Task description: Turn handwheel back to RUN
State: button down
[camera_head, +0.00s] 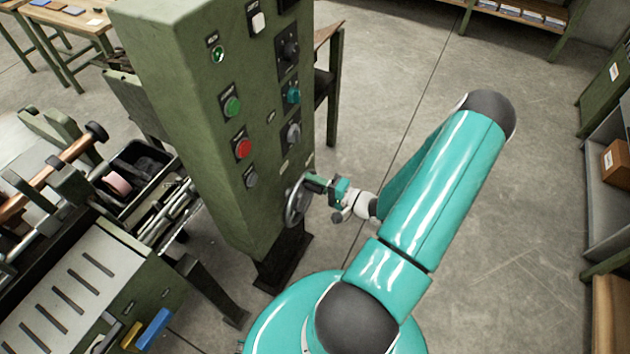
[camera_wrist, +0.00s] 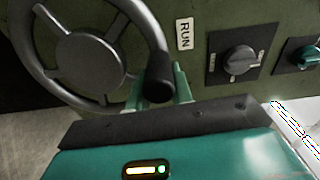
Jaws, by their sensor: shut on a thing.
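The handwheel (camera_head: 296,203) is a grey spoked wheel low on the right face of the green control cabinet (camera_head: 190,110). In the wrist view the handwheel (camera_wrist: 88,45) fills the upper left, with a black knob handle (camera_wrist: 159,78) at the lower right of its rim. My gripper (camera_head: 318,184) reaches the handwheel from the right. In the wrist view my gripper (camera_wrist: 160,92) is shut on the knob handle, with a teal finger showing on each side of it. A white RUN label (camera_wrist: 184,34) is on the panel just right of the wheel.
A rotary switch (camera_wrist: 240,60) and a teal knob (camera_wrist: 306,56) sit right of the label. The cabinet carries a green button (camera_head: 232,106) and a red button (camera_head: 243,148). A bench with a tool tray (camera_head: 150,200) stands left. The floor (camera_head: 400,60) behind my arm is clear.

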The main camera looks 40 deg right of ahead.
jog(key=shift+w+a+r+y, duration=0.1)
jog(key=shift+a+y, duration=0.05)
jog(key=shift+a, duration=0.55)
jog(key=shift+w+a+r+y, duration=0.1)
jog(key=shift+a+y, duration=0.05)
jog(key=shift+a, duration=0.55)
jog(key=c, duration=1.5)
grip_release()
jog(key=shift+s, duration=0.1)
jog(key=shift+o, duration=1.3)
jog(key=shift+a+r, duration=0.1)
jog(key=shift+a, duration=0.15)
jog(key=shift+d, duration=0.4)
jog(key=shift+s+d, duration=0.15)
jog(key=shift+d, duration=0.05)
jog(key=v, duration=1.3)
jog(key=shift+s, duration=0.3)
jog(key=shift+a, duration=0.1)
